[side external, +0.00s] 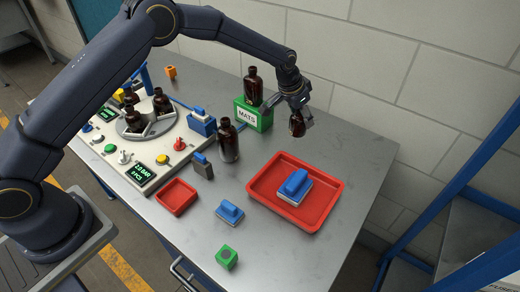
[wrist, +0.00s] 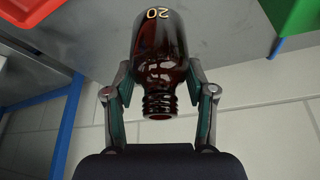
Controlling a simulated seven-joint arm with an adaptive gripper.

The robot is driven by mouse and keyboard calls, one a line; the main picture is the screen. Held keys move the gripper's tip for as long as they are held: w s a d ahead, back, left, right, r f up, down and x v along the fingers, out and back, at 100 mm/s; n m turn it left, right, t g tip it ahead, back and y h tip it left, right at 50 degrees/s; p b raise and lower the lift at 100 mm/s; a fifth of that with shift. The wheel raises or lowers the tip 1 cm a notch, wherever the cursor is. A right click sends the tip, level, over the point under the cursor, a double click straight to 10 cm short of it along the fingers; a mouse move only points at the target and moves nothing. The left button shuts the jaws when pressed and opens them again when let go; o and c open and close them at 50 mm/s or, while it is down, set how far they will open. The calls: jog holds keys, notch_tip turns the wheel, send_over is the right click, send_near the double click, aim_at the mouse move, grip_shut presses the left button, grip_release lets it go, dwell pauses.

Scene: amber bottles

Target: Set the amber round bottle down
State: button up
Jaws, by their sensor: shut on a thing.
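My gripper (side external: 297,108) is shut on an amber round bottle (side external: 297,125), which hangs below it toward the back edge of the table, right of the green box. The wrist view shows the bottle (wrist: 160,45) between the two fingers (wrist: 160,75), its open threaded neck toward my palm and a yellow "20" on its body. The bottle looks raised off the table, but the exact gap under its base is hard to tell. Other amber bottles stand on the green box (side external: 253,85), on the table (side external: 228,140) and on the round turntable (side external: 162,101).
A green box labelled MATS (side external: 253,116) stands left of my gripper. A red tray (side external: 332,205) with a blue-topped block (side external: 295,184) lies in front. A smaller red tray (side external: 176,196), a blue block (side external: 229,212) and a green cube (side external: 226,257) lie nearer.

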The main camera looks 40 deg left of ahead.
jog(key=w+f, duration=0.3)
jog(key=f, duration=0.1)
jog(key=shift+w+d, duration=0.15)
jog(key=shift+d, duration=0.2)
jog(key=shift+f, duration=1.5)
jog(key=o, duration=1.2)
jog(key=shift+f, duration=0.15)
